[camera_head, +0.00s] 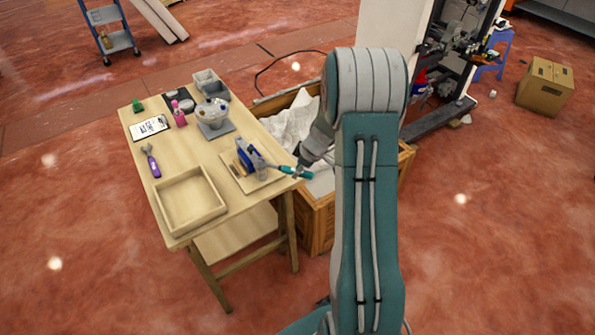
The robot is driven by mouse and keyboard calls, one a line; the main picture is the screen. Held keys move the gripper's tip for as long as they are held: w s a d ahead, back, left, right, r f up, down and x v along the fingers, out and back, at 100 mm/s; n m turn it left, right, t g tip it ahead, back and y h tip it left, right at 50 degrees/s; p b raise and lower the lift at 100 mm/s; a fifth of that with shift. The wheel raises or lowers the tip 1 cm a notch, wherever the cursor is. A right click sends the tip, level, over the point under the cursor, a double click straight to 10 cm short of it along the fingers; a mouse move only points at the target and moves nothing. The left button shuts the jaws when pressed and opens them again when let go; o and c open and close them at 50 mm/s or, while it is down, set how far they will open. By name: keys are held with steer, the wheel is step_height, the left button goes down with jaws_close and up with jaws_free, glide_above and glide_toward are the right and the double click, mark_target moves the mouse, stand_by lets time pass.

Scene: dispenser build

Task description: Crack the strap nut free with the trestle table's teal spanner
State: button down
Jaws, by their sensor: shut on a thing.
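The trestle table (184,141) stands left of my arm. My gripper (298,169) is at the table's right edge, shut on the teal spanner (285,169). The spanner lies roughly level, its teal handle showing on both sides of the gripper and its head pointing left. The head reaches a blue clamp-like fixture (244,154) on a light wooden board (234,177). The strap nut is too small to make out, and I cannot tell whether the spanner's jaw is seated on it. My arm hides part of the view right of the gripper.
A purple-handled spanner (153,162) and an empty wooden tray (167,219) are on the table's left. A grey stand with a bowl (213,121), pink bottle (179,116) and printed card (149,127) are farther back. A wooden crate (319,225) stands close behind my gripper.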

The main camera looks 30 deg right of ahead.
steer(key=shift+w+d+n, duration=0.6)
steer(key=shift+d+n, duration=0.1)
steer(key=shift+n, duration=0.1)
steer(key=shift+g, duration=0.3)
steer(key=shift+w+d+n+y, duration=0.3)
steer(key=shift+w+n, duration=0.15)
steer(key=shift+n, duration=0.05)
steer(key=shift+r, duration=0.2)
step_height(320, 180, up, 4)
steer(key=shift+f, duration=0.15)
stand_by(0.7)
